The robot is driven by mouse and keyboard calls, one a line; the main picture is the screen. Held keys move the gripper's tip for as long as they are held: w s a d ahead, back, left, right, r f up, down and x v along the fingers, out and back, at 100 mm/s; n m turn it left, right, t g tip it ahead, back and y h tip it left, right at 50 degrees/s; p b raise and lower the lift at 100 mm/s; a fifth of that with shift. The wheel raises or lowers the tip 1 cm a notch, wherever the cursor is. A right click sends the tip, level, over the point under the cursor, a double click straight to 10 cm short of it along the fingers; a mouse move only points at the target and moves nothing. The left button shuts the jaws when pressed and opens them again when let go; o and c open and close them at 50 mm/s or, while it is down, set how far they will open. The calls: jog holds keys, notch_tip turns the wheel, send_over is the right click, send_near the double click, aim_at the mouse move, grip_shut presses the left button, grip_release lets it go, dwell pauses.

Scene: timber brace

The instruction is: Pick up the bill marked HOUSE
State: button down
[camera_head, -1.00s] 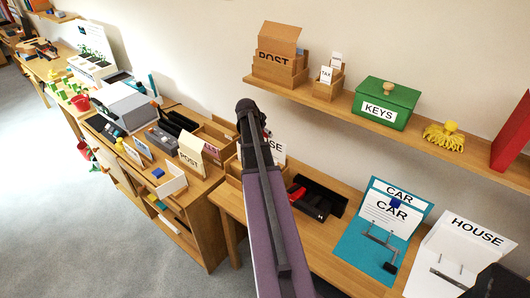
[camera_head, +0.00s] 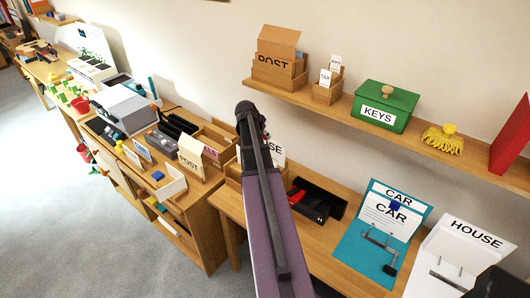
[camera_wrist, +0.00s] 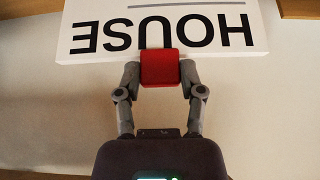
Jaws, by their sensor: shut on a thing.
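The bill marked HOUSE (camera_wrist: 229,32) is a white card with black letters, upside down in the wrist view. A red block-like tab (camera_wrist: 160,68) sits at its near edge. My gripper (camera_wrist: 160,72) is shut on this red tab, one finger on each side. In the head view only the letters "SE" of the bill (camera_head: 277,153) show, at the right of my arm; my arm hides the rest and my fingers. I cannot tell whether the bill touches anything below it.
A white HOUSE board (camera_head: 452,252) and a teal CAR board (camera_head: 355,245) stand on the desk at right. A black tray (camera_head: 325,190) with a red thing lies beside my arm. Above, a shelf (camera_head: 335,110) holds a POST box (camera_head: 275,68) and green KEYS box (camera_head: 380,108).

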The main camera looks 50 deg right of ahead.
jog(key=shift+r+p, duration=1.35)
jog(key=shift+r, duration=0.1)
